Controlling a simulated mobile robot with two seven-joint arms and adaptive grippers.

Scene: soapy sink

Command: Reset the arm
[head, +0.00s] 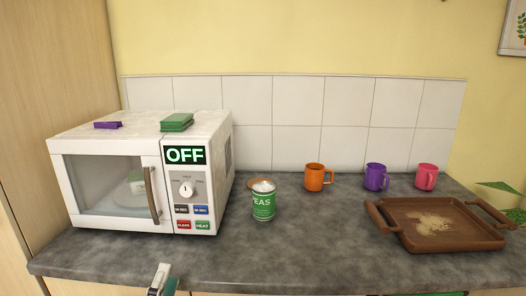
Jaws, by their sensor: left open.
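My left gripper (161,280) shows at the bottom edge of the head view, in front of the counter's front edge and below the microwave. Only its tip end is in frame, with a pale finger and a teal part. It is open, and I see nothing held in it. It is apart from the objects on the counter. The rest of the left arm is out of frame. My right gripper is not in view.
A white microwave (110,138) reading OFF, its door shut, bears green sponges (177,121) and a purple item (108,125). A peas can (263,205), orange mug (315,178), purple mug (376,177), pink mug (426,177) and brown tray (400,208) stand rightward. The front-centre counter (300,262) is clear.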

